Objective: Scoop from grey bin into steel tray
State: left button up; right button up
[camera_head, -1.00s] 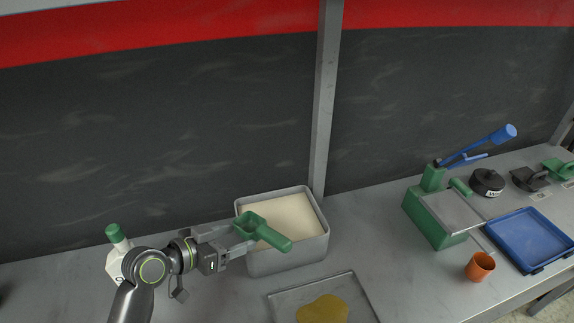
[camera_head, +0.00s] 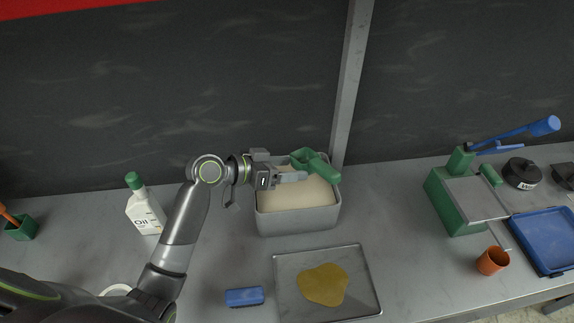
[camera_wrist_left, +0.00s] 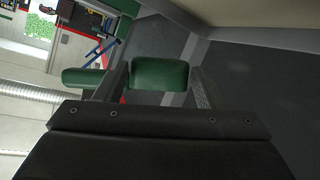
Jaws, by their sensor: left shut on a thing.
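The grey bin (camera_head: 298,219) stands on the bench and holds a pale, level material (camera_head: 290,190). My left gripper (camera_head: 297,176) is shut on the green scoop (camera_head: 322,169) and holds it above the back part of the bin. In the left wrist view the green scoop (camera_wrist_left: 160,75) shows between the fingers; I cannot see whether it carries anything. The steel tray (camera_head: 364,291) lies flat in front of the bin, with a yellow-brown puddle (camera_head: 324,285) on it. My right gripper is not in view.
A white oil bottle (camera_head: 145,214) with a green cap stands left of the bin. A blue block (camera_head: 244,297) lies left of the tray. A green press (camera_head: 462,200), an orange cup (camera_head: 492,260) and a blue tray (camera_head: 548,243) are at the right. Bare bench lies between bin and press.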

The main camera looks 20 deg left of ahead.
pick_arm(q)
notch_tip(320, 180, down, 8)
jog(key=b, duration=0.6)
jog(key=shift+f, duration=0.1)
jog(key=shift+s+f+b, duration=0.35)
jog(key=shift+f+b, duration=0.35)
jog(key=shift+f, duration=0.2)
dwell(0.4)
jog(key=shift+w+d+r+y+p, duration=0.1)
jog(key=shift+w+r+y+p, duration=0.1)
jog(key=shift+r+p, duration=0.45)
jog(key=shift+w+r+y+p, duration=0.15)
jog(key=shift+r+p, duration=0.3)
jog(key=shift+r, duration=0.3)
jog(key=shift+r+m+t+y+p, duration=0.2)
jog(key=shift+r+m+p, duration=0.3)
jog(key=shift+r+p, duration=1.8)
jog(key=shift+r+m+t+y+p, duration=0.2)
jog(key=shift+r+m+p, duration=0.3)
jog(key=shift+r+p, duration=1.8)
